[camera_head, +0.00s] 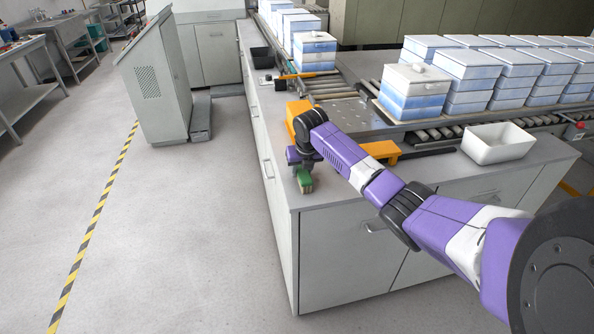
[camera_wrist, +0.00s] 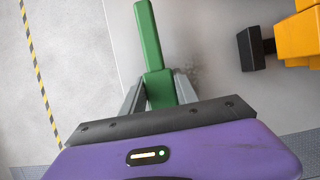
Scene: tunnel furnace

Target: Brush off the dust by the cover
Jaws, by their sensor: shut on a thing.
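My gripper (camera_wrist: 160,92) is shut on a green brush (camera_wrist: 150,45), whose long green part points away from me in the wrist view. In the head view the brush (camera_head: 304,182) hangs under my gripper (camera_head: 303,166) at the left front corner of the grey counter (camera_head: 335,187). A faint grey smudge of dust (camera_wrist: 193,73) lies on the counter just right of the brush in the wrist view. Whether the bristles touch the counter is hidden. Which part is the cover is unclear; a white lid with a knob (camera_head: 418,73) tops the nearest box stack.
An orange machine part (camera_wrist: 298,38) with a black block (camera_wrist: 250,49) stands right of the brush. A white bin (camera_head: 497,143) sits on the counter at the right. Blue-and-white boxes (camera_head: 466,72) fill the conveyor behind. Open floor (camera_head: 185,225) lies to the left.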

